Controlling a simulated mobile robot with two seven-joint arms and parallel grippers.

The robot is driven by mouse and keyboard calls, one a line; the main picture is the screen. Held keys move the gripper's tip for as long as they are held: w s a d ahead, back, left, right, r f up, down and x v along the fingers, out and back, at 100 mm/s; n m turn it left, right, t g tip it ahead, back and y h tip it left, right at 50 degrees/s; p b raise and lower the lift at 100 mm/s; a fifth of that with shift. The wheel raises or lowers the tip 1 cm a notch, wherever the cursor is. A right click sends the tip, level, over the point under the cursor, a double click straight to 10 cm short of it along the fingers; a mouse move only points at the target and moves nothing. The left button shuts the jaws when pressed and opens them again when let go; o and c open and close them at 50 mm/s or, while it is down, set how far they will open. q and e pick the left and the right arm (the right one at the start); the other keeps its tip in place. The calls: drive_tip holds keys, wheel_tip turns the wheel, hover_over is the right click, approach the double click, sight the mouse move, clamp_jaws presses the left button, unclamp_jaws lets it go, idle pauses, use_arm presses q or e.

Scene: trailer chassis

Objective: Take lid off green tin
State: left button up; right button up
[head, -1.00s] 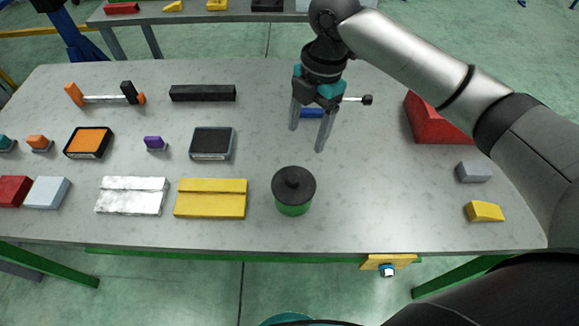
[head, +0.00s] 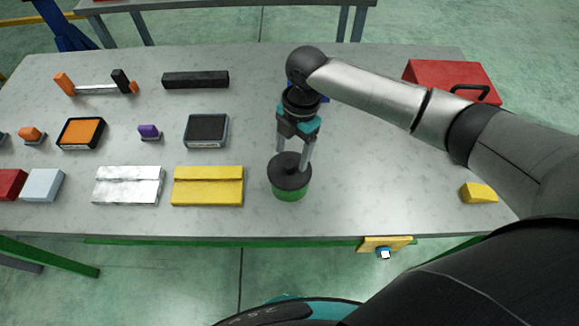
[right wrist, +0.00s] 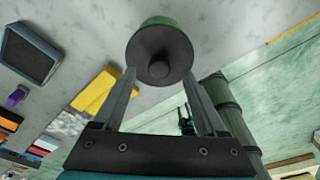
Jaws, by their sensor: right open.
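The green tin (head: 289,194) stands upright on the table near its front edge. Its black lid (head: 287,174) with a round knob is on top. In the right wrist view the lid (right wrist: 158,57) and its knob face the camera, with the green tin (right wrist: 160,22) behind it. My right gripper (head: 293,168) is open and empty, pointing down over the lid, with its fingers on either side of the knob region. In the wrist view the fingertips lie near the lid's outer edges; I cannot tell whether they touch it. My left gripper is not in view.
A yellow block (head: 208,187) and a whitish block (head: 129,186) lie left of the tin. A black-topped box (head: 206,131) sits behind them. A red toolbox (head: 451,80) is at the back right, a yellow wedge (head: 479,193) at front right.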

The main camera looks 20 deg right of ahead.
sight(289, 167)
drive_tip(key=shift+s+a+f, duration=0.1)
drive_tip(key=shift+a+f, duration=0.05)
drive_tip(key=shift+f, duration=0.5)
drive_tip(key=shift+a+f, duration=0.1)
drive_tip(key=shift+f, duration=0.55)
clamp_jaws()
